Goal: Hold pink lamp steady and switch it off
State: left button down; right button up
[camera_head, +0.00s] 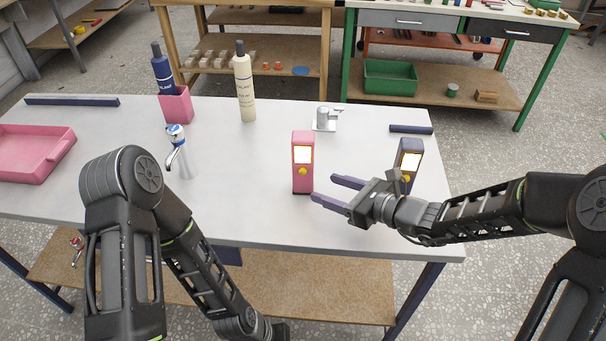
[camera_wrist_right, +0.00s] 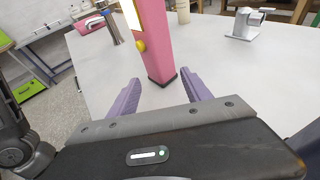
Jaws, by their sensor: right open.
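The pink lamp (camera_head: 303,170) stands upright on the white table, with a bright lit panel and a yellow knob (camera_head: 303,171) on its front. It also shows in the right wrist view (camera_wrist_right: 156,45), just beyond and between the fingertips. My right gripper (camera_head: 324,190) is open, its purple fingers pointing at the lamp from the right, apart from it and empty. The open fingers also show in the right wrist view (camera_wrist_right: 160,92). My left arm is folded at the lower left of the head view; its fingers cannot be made out.
A dark blue lamp (camera_head: 410,155), also lit, stands right behind my right gripper. A silver tap (camera_head: 325,120), a cream bottle (camera_head: 244,85), a blue bottle (camera_head: 162,72) by a pink cup (camera_head: 177,106), a dispenser (camera_head: 179,150) and a pink tray (camera_head: 28,172) stand on the table. The table's front middle is clear.

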aim_at(312, 184)
jog(key=b+x, duration=0.1)
jog(key=x, duration=0.2)
jog(key=b+x, duration=0.2)
jog(key=x, duration=0.1)
jog(key=shift+f, duration=0.25)
jog(key=shift+w+a+b, duration=0.3)
jog(key=shift+w+a, duration=0.15)
jog(key=shift+a, duration=0.2)
jog(key=shift+c, duration=0.4)
jog(key=c, duration=0.9)
dwell(0.5)
